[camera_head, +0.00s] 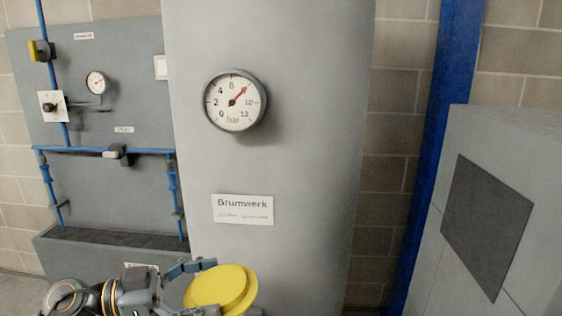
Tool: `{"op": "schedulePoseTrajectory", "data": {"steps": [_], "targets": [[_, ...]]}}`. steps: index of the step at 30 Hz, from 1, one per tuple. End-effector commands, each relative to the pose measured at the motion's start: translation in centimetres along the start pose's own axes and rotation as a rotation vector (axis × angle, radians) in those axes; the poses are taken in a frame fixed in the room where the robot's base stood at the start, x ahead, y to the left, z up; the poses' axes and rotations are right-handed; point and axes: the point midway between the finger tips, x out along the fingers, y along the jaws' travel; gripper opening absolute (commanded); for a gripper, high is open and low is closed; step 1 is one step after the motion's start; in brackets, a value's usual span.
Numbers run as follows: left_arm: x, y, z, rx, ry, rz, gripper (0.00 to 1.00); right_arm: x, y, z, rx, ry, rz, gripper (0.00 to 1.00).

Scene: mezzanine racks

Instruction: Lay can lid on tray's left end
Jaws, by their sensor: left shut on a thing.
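A round yellow can lid (232,286) with a raised stepped disc shape shows at the bottom of the head view, in front of the large grey cylinder. My left gripper (208,288) comes in from the lower left and is shut on the lid, with its fingers at the lid's left side. The lid is held in the air and tilted toward the camera. My right gripper is not in view. No tray can be made out for certain.
A grey cylinder (300,240) with a dial gauge (235,101) stands close ahead. Left of it are a wall panel (90,200) with blue pipes and a dark-topped trough (110,240). A blue post (440,130) and a grey box (530,150) stand at right.

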Motion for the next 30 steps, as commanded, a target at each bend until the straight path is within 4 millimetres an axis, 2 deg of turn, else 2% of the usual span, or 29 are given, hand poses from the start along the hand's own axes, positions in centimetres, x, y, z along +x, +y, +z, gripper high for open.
{"op": "schedulePoseTrajectory", "data": {"steps": [4,13,20,24,30], "targets": [[-2.3,-0.9,0.7,-0.003,-0.003,-0.044,0.54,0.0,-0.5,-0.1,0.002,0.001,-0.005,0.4],[-0.5,0.1,5.3,-0.005,0.0,-0.165,0.54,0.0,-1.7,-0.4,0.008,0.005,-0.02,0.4],[-0.8,1.9,9.5,-0.008,-0.002,-0.354,0.54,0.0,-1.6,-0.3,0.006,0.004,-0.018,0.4],[-2.1,3.6,11.9,-0.01,-0.002,-0.517,0.54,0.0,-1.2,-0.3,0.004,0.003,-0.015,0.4],[-5.1,5.7,14.3,-0.007,0.002,-0.738,0.54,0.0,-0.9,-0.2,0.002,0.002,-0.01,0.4]]}}
